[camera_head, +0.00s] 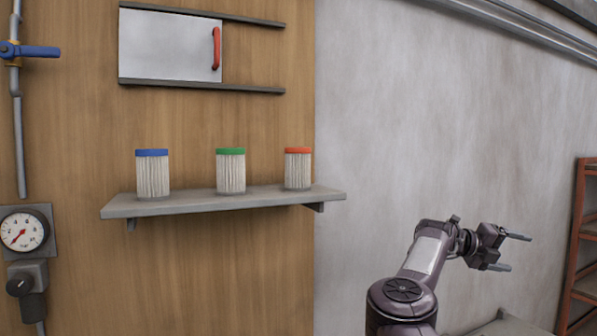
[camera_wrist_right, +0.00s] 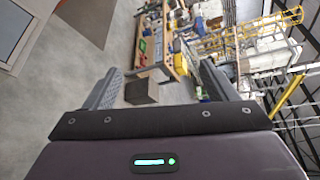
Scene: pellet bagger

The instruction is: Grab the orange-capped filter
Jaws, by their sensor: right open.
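The orange-capped filter (camera_head: 298,170) stands upright at the right end of a grey wall shelf (camera_head: 222,201). Its body is white and pleated. A green-capped filter (camera_head: 231,172) stands in the middle of the shelf and a blue-capped filter (camera_head: 152,175) at the left. My right gripper (camera_head: 517,252) is open and empty, lower than the shelf and well to its right, with its fingers pointing right, away from the filters. In the right wrist view, its two fingers (camera_wrist_right: 160,88) are spread apart with nothing between them. My left gripper is not in view.
A sliding white panel with a red handle (camera_head: 216,48) is above the shelf. A gauge (camera_head: 22,231), a knob and a blue-handled valve (camera_head: 30,51) are at the left. A reddish rack (camera_head: 583,240) stands at the right edge. The space between my right arm and the shelf looks clear.

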